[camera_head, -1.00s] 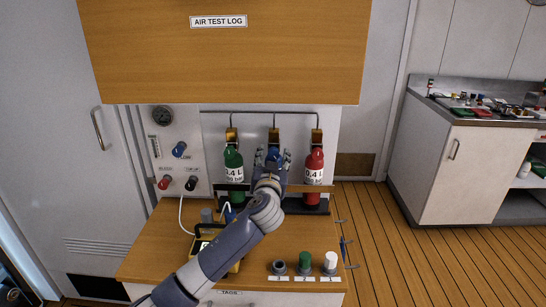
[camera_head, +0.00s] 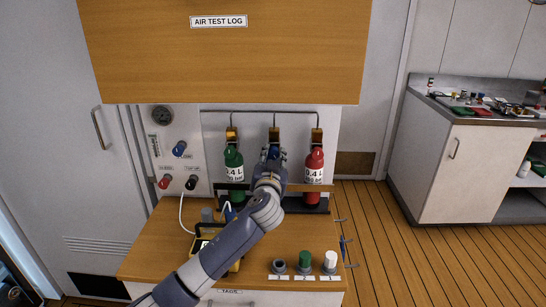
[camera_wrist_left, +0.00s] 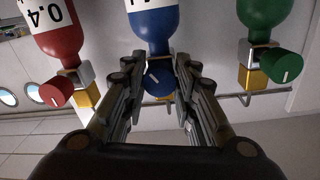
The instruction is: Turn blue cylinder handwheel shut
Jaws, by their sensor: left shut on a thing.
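The blue cylinder (camera_wrist_left: 151,28) hangs between the green cylinder (camera_wrist_left: 265,20) and the red cylinder (camera_wrist_left: 55,28) in the left wrist view, which shows them inverted. Its blue handwheel (camera_wrist_left: 159,84), with a pale line on its face, sits between the fingers of my left gripper (camera_wrist_left: 157,76). The gripper is shut on the handwheel. In the head view my left gripper (camera_head: 273,154) and forearm hide most of the blue cylinder. My right gripper is in neither view.
The green cylinder (camera_head: 234,160) and red cylinder (camera_head: 314,165) stand close on either side. A wooden cabinet (camera_head: 220,55) overhangs above.

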